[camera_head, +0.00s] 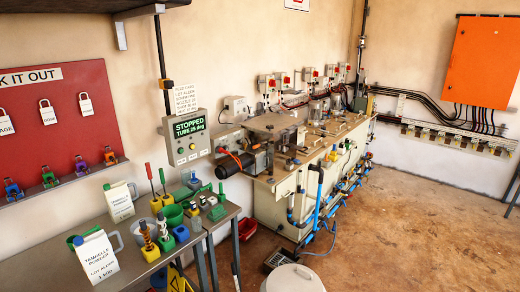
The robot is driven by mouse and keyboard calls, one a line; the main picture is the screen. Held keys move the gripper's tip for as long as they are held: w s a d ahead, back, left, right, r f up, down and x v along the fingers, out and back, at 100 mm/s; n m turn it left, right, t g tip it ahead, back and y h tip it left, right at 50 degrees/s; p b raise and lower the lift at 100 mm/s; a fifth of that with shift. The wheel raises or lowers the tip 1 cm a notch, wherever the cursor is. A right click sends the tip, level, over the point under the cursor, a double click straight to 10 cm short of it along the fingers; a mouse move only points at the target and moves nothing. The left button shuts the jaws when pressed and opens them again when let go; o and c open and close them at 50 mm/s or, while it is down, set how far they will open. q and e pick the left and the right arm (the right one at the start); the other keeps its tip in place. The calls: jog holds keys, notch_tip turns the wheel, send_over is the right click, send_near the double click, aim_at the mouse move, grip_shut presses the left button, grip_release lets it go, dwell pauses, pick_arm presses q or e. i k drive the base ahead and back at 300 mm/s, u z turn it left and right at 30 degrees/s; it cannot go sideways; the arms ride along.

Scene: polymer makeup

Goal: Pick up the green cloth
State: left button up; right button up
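I cannot make out a green cloth for certain. Neither of my grippers is in view.
White jugs of powder (97,256) and (120,201) stand on the left table (129,262). A long machine bench (268,205) runs along the wall. A white round lid (292,279) is at the bottom. The brown floor (410,235) at right is open.

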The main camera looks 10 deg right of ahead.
aim_at(217, 213)
jog(key=u, duration=0.55)
jog(key=i, duration=1.25)
jog(key=z, duration=0.2)
